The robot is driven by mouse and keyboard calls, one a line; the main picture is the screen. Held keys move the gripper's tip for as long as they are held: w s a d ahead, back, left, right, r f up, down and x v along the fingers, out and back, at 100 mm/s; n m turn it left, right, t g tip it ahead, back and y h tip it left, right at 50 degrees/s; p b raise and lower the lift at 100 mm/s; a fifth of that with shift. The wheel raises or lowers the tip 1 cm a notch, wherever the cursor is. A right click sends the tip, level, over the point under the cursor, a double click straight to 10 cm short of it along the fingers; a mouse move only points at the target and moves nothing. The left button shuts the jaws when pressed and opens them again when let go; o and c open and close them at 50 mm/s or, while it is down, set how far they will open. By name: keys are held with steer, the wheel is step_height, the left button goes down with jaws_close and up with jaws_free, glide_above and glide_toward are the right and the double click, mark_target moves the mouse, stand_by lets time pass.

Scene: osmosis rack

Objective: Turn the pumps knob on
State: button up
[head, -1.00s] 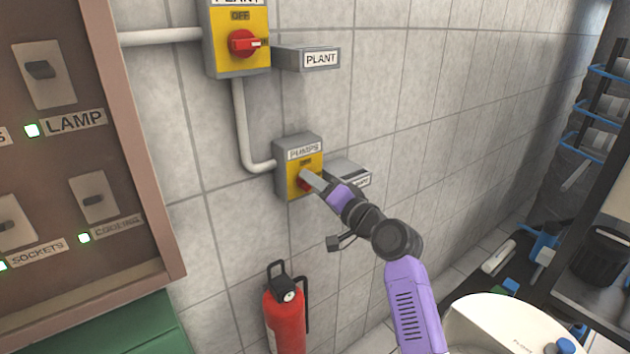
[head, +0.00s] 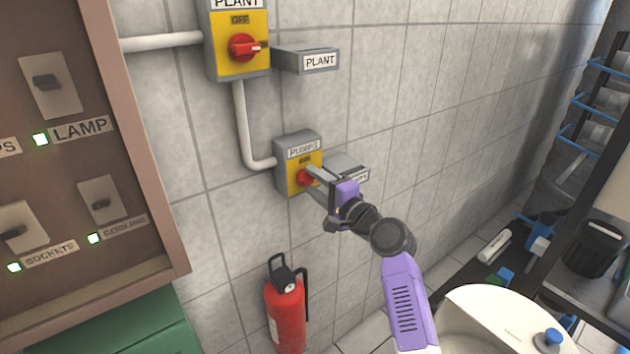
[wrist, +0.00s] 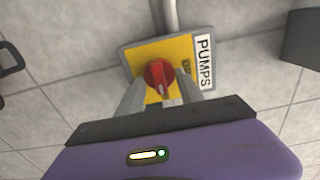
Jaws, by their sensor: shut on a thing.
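The pumps switch is a grey box with a yellow plate (head: 291,185) and a PUMPS label, fixed on the tiled wall. Its red knob (head: 304,178) is partly covered by my gripper in the head view. My gripper (head: 312,176) reaches the knob from the right and is shut on its handle. In the wrist view the red knob (wrist: 159,74) shows between the two grey fingers (wrist: 155,92), with its handle pointing down toward the gripper. The PUMPS label (wrist: 204,62) is on the right there, beside a small plate whose word is hard to read.
The plant switch (head: 240,45) with its red knob is above, with a grey PLANT box (head: 312,60) beside it. A fire extinguisher (head: 286,308) stands below. A brown panel (head: 150,150) with switches is at left. A white tank (head: 495,320) is at lower right.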

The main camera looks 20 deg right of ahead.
steer(key=shift+f, duration=0.1)
stand_by(0.3)
steer(key=o, duration=1.4)
steer(key=shift+s, duration=0.15)
steer(key=b+v, duration=0.1)
steer(key=v, duration=0.6)
steer(key=shift+s+d, duration=0.15)
steer(key=shift+s, duration=0.1)
